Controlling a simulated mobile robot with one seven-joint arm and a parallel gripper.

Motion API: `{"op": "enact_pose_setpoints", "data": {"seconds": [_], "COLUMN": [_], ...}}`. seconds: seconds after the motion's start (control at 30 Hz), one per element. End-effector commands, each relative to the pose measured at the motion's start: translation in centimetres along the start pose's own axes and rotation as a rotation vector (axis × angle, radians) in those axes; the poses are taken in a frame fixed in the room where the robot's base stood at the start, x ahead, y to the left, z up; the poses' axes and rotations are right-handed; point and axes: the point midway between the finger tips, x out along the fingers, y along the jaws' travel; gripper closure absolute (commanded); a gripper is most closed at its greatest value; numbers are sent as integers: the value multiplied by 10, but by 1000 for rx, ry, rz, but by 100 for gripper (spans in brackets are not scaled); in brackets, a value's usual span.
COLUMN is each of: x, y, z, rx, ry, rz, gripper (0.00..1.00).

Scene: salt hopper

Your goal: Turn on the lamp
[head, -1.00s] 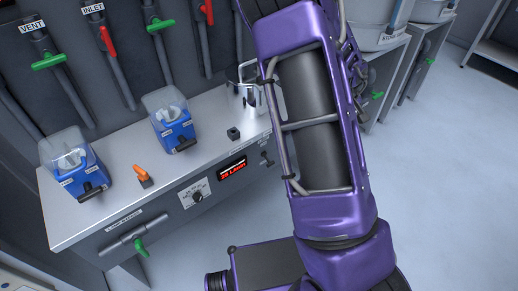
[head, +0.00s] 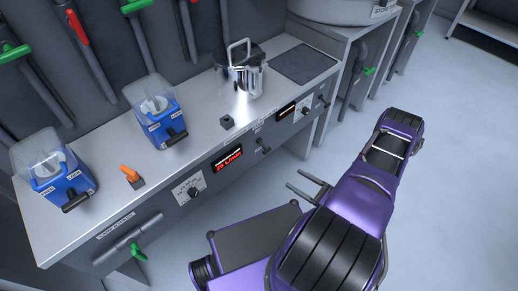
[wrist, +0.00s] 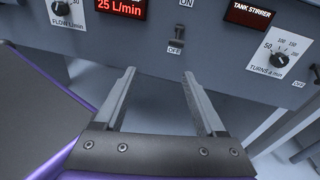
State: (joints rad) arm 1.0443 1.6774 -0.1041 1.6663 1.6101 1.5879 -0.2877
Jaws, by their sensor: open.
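I cannot single out a lamp by sight in these views. My gripper (head: 308,189) is open and empty in front of the bench's front panel; its two grey fingers (wrist: 158,82) show apart in the wrist view. A small dark toggle switch (wrist: 177,40) with ON above and OFF below is just beyond the fingertips, not touched. In the head view this switch (head: 264,146) is right of the red flow display (head: 227,159). Two blue boxes with clear covers, the left one (head: 62,185) and the right one (head: 160,125), and an orange switch (head: 130,174) are on the bench top.
The panel carries a flow dial (head: 193,191), a tank stirrer display (wrist: 248,14), a turns dial (wrist: 280,60) and a green-handled lever (head: 138,252). A shiny metal pot (head: 243,82) and a small black block (head: 227,122) stand on the bench. Floor (head: 450,170) at right is clear.

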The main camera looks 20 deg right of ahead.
Motion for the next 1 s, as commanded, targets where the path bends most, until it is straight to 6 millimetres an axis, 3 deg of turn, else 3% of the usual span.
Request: {"op": "enact_pose_setpoints", "data": {"seconds": [0.17,0.33,1.0], "x": [-8,6,140], "y": [-10,-13,-34], "z": [-2,-1,10], "rx": [93,98,93], "ry": [-85,-92,-90], "rz": [-145,-154,-149], "gripper": [28,28,28]}}
